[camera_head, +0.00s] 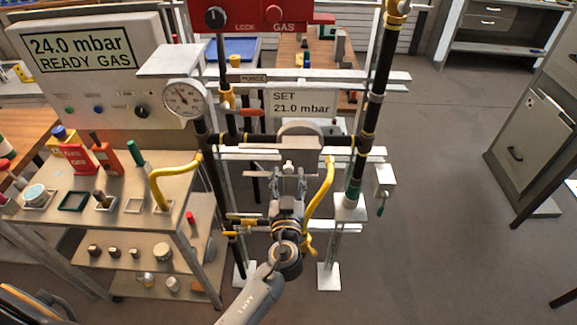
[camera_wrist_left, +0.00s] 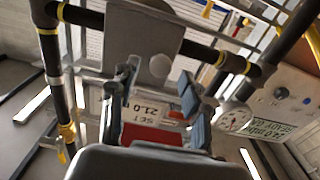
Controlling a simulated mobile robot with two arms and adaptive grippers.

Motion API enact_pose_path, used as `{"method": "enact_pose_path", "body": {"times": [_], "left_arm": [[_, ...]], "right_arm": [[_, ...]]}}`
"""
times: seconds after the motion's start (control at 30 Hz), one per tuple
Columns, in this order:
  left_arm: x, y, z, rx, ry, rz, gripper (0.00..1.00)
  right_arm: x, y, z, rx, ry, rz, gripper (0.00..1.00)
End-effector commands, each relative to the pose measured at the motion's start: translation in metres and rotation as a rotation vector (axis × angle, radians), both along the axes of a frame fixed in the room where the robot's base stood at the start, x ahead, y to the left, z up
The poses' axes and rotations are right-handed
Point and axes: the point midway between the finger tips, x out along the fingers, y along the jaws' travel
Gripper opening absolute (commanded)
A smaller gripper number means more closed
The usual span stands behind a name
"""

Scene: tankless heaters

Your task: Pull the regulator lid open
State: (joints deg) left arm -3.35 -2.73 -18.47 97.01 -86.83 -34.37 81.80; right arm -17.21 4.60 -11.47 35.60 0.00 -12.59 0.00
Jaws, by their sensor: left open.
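The regulator (camera_head: 300,129) is a grey rounded body on the dark horizontal pipe of the gas stand. In the left wrist view its grey face, which looks like the lid (camera_wrist_left: 140,40), fills the upper middle, with a pale round knob (camera_wrist_left: 160,66) near its lower edge. I see no open gap at the lid. My left gripper (camera_head: 288,178) is just in front of and below the regulator. Its fingers (camera_wrist_left: 155,98) are spread, with the knob beyond the space between them; nothing is held. The gripper hides part of the regulator's lower side. My right gripper is out of view.
Dark pipes with yellow bands flank the regulator. Yellow hoses (camera_head: 319,190) curve close beside my gripper. A pressure gauge (camera_head: 185,99) and a SET sign (camera_head: 301,103) are above. A cart (camera_head: 130,240) with small parts stands left.

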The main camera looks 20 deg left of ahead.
Motion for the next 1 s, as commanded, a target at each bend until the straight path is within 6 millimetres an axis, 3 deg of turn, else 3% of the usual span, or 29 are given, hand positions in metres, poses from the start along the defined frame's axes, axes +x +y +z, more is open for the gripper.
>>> {"method": "enact_pose_path", "body": {"times": [0.2,0.5,0.73,1.0], "left_arm": [[0.016,0.005,0.000,0.001,0.000,-0.001,0.47],[0.018,0.005,-0.001,0.001,0.000,-0.001,0.47],[0.017,0.005,-0.001,0.001,0.000,-0.001,0.01],[0.016,0.009,-0.002,0.001,0.001,0.000,0.00]], "right_arm": [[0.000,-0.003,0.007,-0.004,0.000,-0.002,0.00],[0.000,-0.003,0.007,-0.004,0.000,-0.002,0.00],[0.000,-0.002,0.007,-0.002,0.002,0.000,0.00],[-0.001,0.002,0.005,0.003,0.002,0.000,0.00]]}}
